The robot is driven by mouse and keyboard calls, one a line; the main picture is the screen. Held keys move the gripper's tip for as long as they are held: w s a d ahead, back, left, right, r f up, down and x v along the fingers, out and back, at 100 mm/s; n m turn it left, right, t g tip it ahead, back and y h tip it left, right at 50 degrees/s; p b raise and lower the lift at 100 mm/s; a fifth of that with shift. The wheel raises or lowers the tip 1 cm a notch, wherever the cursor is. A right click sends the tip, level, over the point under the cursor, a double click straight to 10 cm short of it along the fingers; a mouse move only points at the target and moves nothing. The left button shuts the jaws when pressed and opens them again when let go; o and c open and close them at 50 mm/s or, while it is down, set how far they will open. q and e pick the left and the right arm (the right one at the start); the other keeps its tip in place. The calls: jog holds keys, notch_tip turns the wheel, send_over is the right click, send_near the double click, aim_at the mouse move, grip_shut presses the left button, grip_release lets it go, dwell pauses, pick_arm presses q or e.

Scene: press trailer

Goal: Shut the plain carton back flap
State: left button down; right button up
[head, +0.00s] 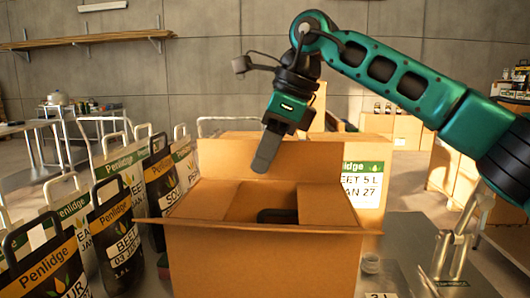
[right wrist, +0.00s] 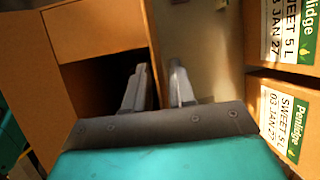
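The plain carton (head: 262,262) stands open on the work surface, with a dark object (head: 277,216) partly visible inside. Its back flap (head: 225,160) stands up at the far side. My right gripper (head: 267,152) points down at this flap, with one finger showing in front of it. In the right wrist view the two fingers of my right gripper (right wrist: 158,88) are apart, and a thin cardboard edge seems to run between them. I cannot tell if either finger touches it. The carton's dark inside (right wrist: 100,75) lies left of the fingers. My left gripper is not in view.
Labelled cartons (head: 370,160) stand behind the plain carton and show at the right in the wrist view (right wrist: 287,115). Several handled Penlidge containers (head: 117,235) crowd the left side. A metal stand (head: 455,255) is at the right. A narrow gap separates the cartons.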

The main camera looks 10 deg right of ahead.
grip_shut()
